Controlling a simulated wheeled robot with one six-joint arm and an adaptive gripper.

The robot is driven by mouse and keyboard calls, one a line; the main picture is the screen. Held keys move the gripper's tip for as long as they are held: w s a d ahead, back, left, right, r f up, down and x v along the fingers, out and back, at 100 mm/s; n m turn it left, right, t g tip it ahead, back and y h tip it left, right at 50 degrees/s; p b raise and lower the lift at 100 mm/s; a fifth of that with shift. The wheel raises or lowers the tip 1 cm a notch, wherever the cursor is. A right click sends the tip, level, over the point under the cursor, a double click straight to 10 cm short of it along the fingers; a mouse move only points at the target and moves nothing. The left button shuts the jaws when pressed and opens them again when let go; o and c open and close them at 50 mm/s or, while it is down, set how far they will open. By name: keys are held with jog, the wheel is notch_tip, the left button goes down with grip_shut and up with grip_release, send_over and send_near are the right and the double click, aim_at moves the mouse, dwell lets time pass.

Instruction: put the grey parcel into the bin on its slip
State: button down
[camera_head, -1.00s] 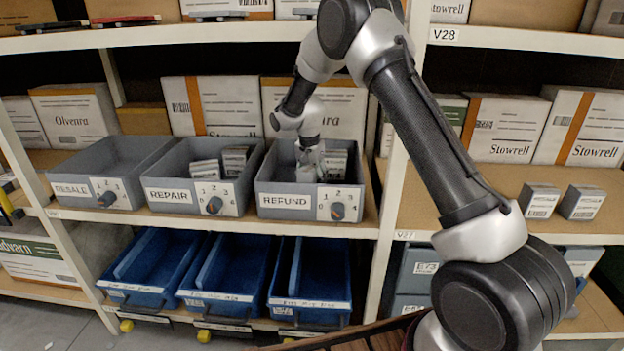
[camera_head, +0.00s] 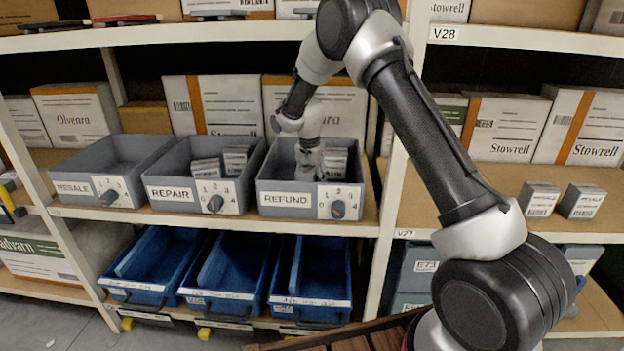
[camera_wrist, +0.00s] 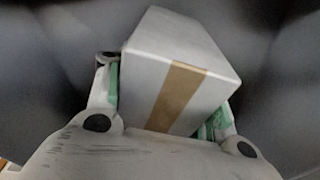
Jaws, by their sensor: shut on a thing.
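My gripper (camera_head: 308,170) reaches down into the grey bin labelled REFUND (camera_head: 285,213). In the wrist view my gripper (camera_wrist: 165,105) is shut on a pale grey parcel (camera_wrist: 190,60) with a brown tape strip, its two green-padded fingers on either side. Dark grey bin walls surround it there. The parcel's underside and its slip are hidden, and I cannot tell whether it touches the bin floor. Small grey parcels (camera_head: 336,160) stand in the REFUND bin beside my gripper. The REPAIR bin (camera_head: 172,195) holds small parcels, and the RESALE bin (camera_head: 73,188) looks empty.
Each bin has a numbered dial on its front. Two small parcels (camera_head: 540,199) stand on the right shelf (camera_head: 470,200). Blue bins (camera_head: 225,275) sit on the shelf below. White cartons (camera_head: 225,105) stand behind, and a rack upright (camera_head: 393,190) is right of the REFUND bin.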

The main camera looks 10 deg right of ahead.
jog(key=shift+s+d+f, duration=0.2)
jog(key=shift+s+f, duration=0.05)
jog(key=shift+f, duration=0.35)
jog(key=c, duration=0.5)
grip_release()
jog(key=shift+w+f, duration=0.15)
jog(key=shift+w, duration=0.05)
